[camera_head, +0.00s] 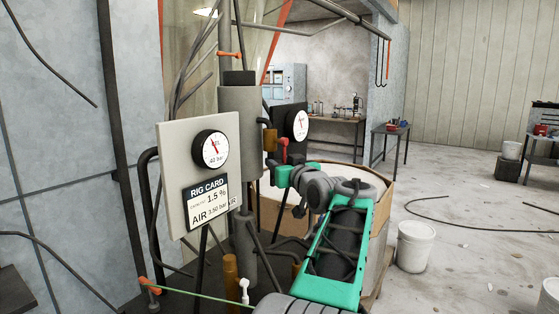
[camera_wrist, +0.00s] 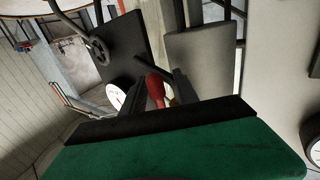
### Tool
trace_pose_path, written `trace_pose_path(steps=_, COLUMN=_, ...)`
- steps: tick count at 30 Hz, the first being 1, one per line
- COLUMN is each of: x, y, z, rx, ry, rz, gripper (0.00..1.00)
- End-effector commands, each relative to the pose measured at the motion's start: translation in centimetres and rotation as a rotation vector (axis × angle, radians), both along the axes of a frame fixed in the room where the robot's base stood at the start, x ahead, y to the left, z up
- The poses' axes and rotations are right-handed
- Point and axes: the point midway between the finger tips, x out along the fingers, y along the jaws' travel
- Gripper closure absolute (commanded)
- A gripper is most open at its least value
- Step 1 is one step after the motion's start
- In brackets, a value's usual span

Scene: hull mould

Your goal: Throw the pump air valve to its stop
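The air valve has a red handle (camera_head: 283,147) and a brass-coloured body (camera_head: 270,139), beside the grey column in the head view. My gripper (camera_head: 284,170) is just below the red handle, with its green body in front of the column's right side. In the wrist view the red handle (camera_wrist: 155,89) shows between the dark fingers of my gripper (camera_wrist: 161,86). The fingers stand apart, with a gap visible beside the handle. Whether a finger touches the handle cannot be told. The valve's stop cannot be made out.
A gauge on a black plate (camera_head: 297,122) stands right behind the valve. A pale rig card panel (camera_head: 178,195) with another gauge (camera_head: 211,150) stands left of the column. A large round drum (camera_head: 375,182) is behind my arm. A white bucket (camera_head: 414,246) stands on open floor at right.

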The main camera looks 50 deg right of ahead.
Motion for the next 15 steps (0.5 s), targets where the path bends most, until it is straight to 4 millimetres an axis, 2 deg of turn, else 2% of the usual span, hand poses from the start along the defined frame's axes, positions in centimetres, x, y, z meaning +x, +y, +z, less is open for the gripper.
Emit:
trace_pose_path(steps=5, x=-0.11, y=-0.05, z=-0.05, rx=0.0, ry=0.0, rz=-0.002, gripper=0.65)
trace_pose_path(steps=15, x=-0.13, y=-0.03, z=-0.05, rx=0.0, ry=0.001, rz=-0.002, gripper=0.93)
